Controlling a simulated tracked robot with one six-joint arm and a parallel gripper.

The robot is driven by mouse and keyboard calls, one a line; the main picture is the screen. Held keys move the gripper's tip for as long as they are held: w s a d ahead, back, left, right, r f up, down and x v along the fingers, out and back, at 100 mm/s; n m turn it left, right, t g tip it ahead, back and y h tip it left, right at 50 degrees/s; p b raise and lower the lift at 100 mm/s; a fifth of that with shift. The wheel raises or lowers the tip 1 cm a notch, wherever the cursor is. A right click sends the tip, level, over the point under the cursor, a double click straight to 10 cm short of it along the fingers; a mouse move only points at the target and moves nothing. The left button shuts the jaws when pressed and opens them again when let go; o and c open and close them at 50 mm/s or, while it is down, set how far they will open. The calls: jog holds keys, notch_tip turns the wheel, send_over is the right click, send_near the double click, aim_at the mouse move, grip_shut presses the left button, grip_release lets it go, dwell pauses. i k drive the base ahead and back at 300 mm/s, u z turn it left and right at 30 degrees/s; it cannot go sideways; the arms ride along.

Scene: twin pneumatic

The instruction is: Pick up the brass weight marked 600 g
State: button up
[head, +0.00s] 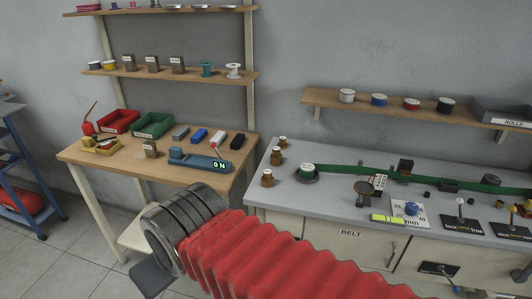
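Three brass-coloured weights stand in a row along the left edge of the grey bench: a small far one (283,141), a middle one (276,156) and a larger near one (267,178). Their markings are too small to read, so I cannot tell which is 600 g. My arm, with red bellows and a dark ringed metal end, reaches across the foreground. My gripper (152,262) is at its lower left, in front of the wooden table and well apart from the weights. Only dark parts of it show, and I cannot tell its opening.
A green belt (345,170) runs along the grey bench (320,200) from a spool (307,172) close to the weights. A round dark dish (367,190) stands farther right. The wooden table (100,160) at left holds trays, blocks and a blue scale-like device (200,162) with a display.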

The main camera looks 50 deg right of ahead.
aim_at(275, 156)
jog(key=z, duration=0.2)
jog(key=i, duration=0.9)
jog(key=z, duration=0.35)
